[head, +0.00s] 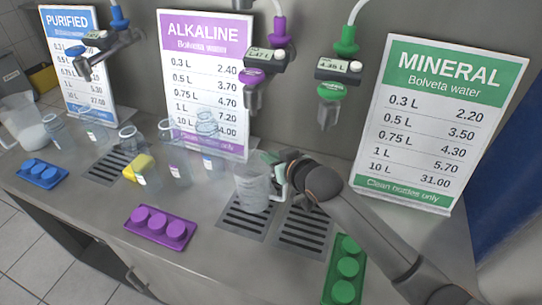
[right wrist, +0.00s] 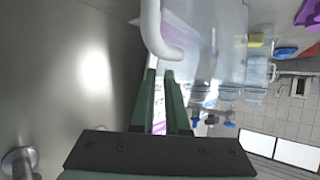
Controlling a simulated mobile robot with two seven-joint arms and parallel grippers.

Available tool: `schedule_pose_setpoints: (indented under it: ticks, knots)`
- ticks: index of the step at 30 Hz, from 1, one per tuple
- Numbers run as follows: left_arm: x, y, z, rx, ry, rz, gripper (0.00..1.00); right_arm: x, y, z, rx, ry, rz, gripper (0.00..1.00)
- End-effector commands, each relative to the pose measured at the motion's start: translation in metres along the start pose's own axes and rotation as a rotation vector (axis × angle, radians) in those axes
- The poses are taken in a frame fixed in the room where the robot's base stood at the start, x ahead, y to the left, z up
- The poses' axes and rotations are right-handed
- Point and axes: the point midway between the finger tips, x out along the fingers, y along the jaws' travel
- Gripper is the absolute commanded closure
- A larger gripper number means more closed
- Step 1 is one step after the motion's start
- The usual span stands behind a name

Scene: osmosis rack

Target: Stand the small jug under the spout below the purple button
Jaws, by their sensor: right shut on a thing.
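The small jug (head: 253,188) is clear, with a pale handle that shows in the right wrist view (right wrist: 158,38). It looks upright, over the left of two neighbouring drain grates (head: 238,221). I cannot tell whether it touches the grate. My right gripper (head: 278,176) is shut on the jug's handle side, reaching in from the right. Its green fingers show in the right wrist view (right wrist: 166,98). The purple button (head: 254,84) is on the dispenser, with a grey spout (head: 252,106) below it. The jug is below this spout in the picture. My left gripper is not in view.
Several clear bottles (head: 173,165) and a yellow sponge (head: 138,167) stand left of the jug. A purple tray (head: 155,236) lies in front, a green tray (head: 345,268) at right. A green-button spout (head: 329,112) hangs to the right. A larger jug (head: 18,118) is far left.

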Motion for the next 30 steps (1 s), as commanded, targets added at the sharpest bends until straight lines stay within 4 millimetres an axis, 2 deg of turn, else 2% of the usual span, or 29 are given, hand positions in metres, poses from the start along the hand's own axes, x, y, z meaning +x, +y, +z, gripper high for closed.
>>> schedule_pose_setpoints:
  ticks: [8, 9, 17, 26, 30]
  knots:
    - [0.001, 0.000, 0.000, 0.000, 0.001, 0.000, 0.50, 0.001, 0.000, 0.002, 0.000, 0.000, 0.000, 1.00]
    - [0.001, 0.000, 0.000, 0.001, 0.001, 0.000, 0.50, 0.001, 0.000, 0.003, 0.000, -0.001, 0.000, 0.85]
    - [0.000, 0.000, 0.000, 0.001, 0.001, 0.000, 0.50, 0.001, 0.000, 0.002, 0.000, -0.001, 0.000, 0.57]
    - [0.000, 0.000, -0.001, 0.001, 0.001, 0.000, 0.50, -0.001, 0.000, -0.001, -0.001, 0.001, 0.000, 0.57]
    - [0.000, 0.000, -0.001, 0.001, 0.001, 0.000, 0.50, -0.011, 0.000, 0.001, 0.000, -0.001, 0.000, 0.57]
